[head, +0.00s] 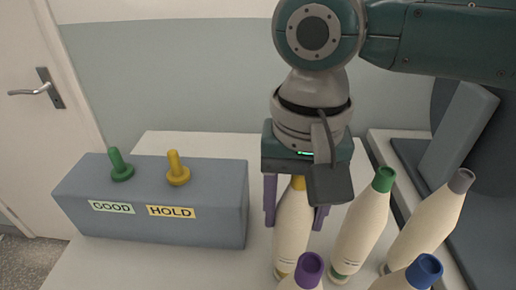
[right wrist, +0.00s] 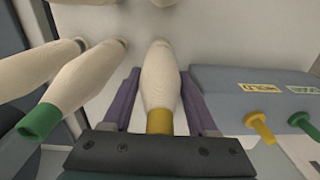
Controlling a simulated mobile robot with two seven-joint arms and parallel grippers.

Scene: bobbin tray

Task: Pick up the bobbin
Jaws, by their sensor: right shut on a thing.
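A cream bobbin with a yellow tip (head: 291,232) stands upright between the fingers of my right gripper (head: 296,212). In the right wrist view the same bobbin (right wrist: 160,85) runs between the two purple fingers (right wrist: 160,108), its yellow tip close to the palm. My right gripper is shut on this bobbin from above. Part of the bobbin's upper end is hidden by the gripper in the head view. I cannot tell whether its foot rests on the table or hangs just above it. My left gripper is out of view.
Close by stand bobbins with green (head: 360,228), grey (head: 432,222), blue (head: 415,274) and purple (head: 307,273) tips. At left, a grey block (head: 150,228) labelled GOOD and HOLD carries a green peg (head: 119,165) and a yellow peg (head: 177,168). The white table (head: 195,147) is clear behind it.

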